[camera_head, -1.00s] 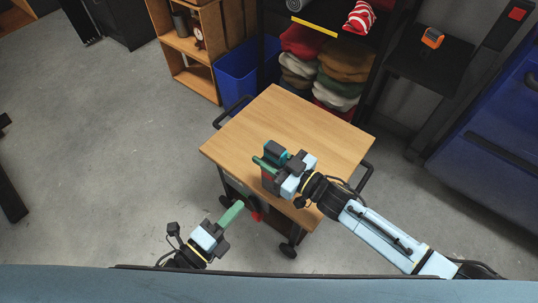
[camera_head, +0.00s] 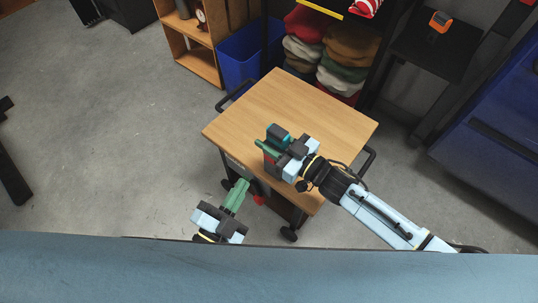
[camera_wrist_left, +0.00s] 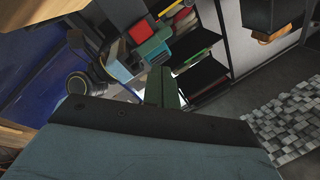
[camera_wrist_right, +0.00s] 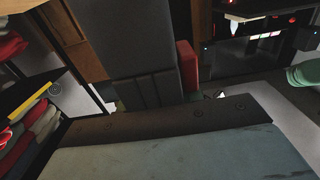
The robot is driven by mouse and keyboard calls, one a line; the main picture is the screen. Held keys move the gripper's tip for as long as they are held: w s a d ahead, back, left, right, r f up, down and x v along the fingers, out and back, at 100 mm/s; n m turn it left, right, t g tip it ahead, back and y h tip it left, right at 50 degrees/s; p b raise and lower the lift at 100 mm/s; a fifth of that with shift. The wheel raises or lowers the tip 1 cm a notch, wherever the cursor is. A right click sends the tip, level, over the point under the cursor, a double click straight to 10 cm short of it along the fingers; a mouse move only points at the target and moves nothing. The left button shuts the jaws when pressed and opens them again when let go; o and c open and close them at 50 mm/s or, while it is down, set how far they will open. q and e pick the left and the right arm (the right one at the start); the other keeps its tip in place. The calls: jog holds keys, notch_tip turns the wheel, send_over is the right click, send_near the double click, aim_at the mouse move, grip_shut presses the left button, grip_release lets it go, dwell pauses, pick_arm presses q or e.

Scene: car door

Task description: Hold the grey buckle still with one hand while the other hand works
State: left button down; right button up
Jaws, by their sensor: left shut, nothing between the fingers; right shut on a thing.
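My right gripper (camera_head: 272,147) is over the near part of the wooden cart top. It is shut on what looks like the grey buckle, a dark grey block (camera_wrist_right: 130,38) with a red piece (camera_wrist_right: 187,65) beside it in the right wrist view. The red piece also shows in the left wrist view (camera_wrist_left: 142,31). The head view mostly hides the buckle behind the gripper. My left gripper (camera_head: 241,185) is lower and to the left, off the cart's near-left side. Its green fingers are shut and empty, and they also show in the left wrist view (camera_wrist_left: 162,85), apart from the buckle.
The wooden cart top (camera_head: 320,105) is otherwise bare, with a black handle at each end. A small red part (camera_head: 258,200) is low on the cart's near side. A blue bin (camera_head: 245,55) and shelves of folded cloth (camera_head: 345,75) stand behind. Floor is open at left.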

pick_arm(q)
jog(key=f+n+y, duration=0.1)
jog(key=n+y, duration=0.2)
jog(key=n, duration=0.5)
jog(key=n+y, duration=0.2)
jog(key=n, duration=0.6)
jog(key=s+a+f+n+y, duration=0.1)
jog(key=n+y, duration=0.2)
jog(key=n, duration=0.5)
jog(key=shift+s+f+y, duration=0.1)
jog(key=shift+f+y, duration=0.2)
jog(key=w+d, duration=0.5)
jog(key=w, duration=0.2)
jog(key=shift+w, duration=0.15)
dwell(0.5)
jog(key=shift+w+d, duration=0.25)
jog(key=shift+d, duration=0.05)
